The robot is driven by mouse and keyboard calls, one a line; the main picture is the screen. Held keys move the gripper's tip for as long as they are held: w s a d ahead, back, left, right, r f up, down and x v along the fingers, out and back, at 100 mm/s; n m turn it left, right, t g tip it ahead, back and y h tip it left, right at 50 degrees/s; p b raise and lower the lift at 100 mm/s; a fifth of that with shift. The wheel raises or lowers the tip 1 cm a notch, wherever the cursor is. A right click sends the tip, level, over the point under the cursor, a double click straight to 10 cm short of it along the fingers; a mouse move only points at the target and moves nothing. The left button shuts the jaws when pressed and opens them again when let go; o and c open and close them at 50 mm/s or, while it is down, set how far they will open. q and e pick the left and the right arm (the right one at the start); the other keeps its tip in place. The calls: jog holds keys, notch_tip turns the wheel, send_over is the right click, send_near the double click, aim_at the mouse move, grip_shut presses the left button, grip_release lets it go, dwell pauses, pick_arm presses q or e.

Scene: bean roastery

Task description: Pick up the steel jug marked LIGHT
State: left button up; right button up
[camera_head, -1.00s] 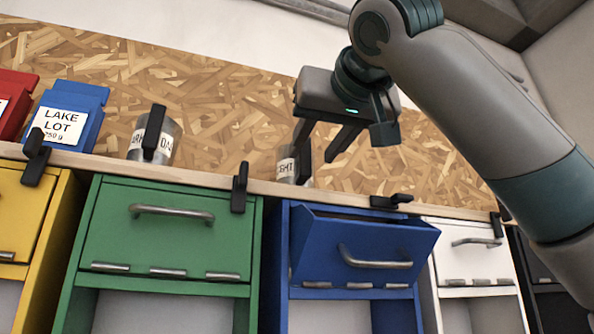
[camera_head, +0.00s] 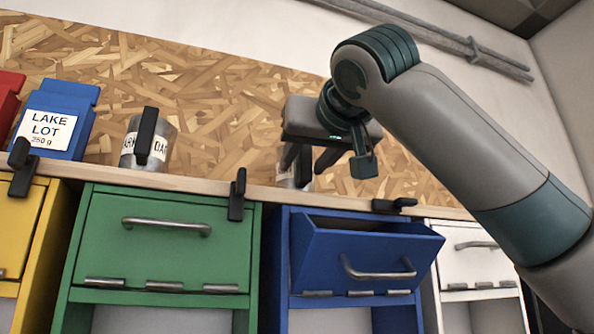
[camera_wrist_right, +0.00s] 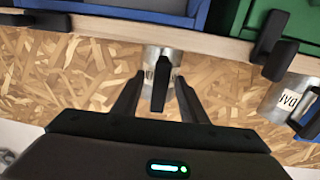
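The steel jug marked LIGHT (camera_head: 285,174) stands on the wooden shelf above the blue bin, its black handle toward me. In the head view my right gripper (camera_head: 305,166) is at the jug, and its fingers hide part of the jug and label. The right wrist view shows the jug (camera_wrist_right: 152,55) ahead, with its handle in the gap between the two spread fingers of my right gripper (camera_wrist_right: 159,86). The fingers are apart, with visible gaps to the handle. Whether a fingertip touches the jug is unclear. My left gripper is not in view.
A second steel jug (camera_head: 128,155), apparently marked DARK, stands to the left, beside the blue LAKE LOT bag (camera_head: 66,102). Black clips (camera_head: 237,195) sit along the shelf edge (camera_head: 210,185). Below, the blue bin's front (camera_head: 365,255) is tilted open. The green bin (camera_head: 140,240) is closed.

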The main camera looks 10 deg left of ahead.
jog(key=shift+s, duration=0.1)
grip_shut()
jog(key=shift+r, duration=0.2)
dwell(0.3)
jog(key=shift+r+b, duration=0.3)
jog(key=shift+r, duration=1.4)
jog(key=s+d+r+b, duration=0.3)
jog(key=s+d+r, duration=0.2)
jog(key=d, duration=0.5)
notch_tip(320, 180, up, 2)
jog(key=shift+s+d+r, duration=0.15)
jog(key=shift+s+d, duration=0.1)
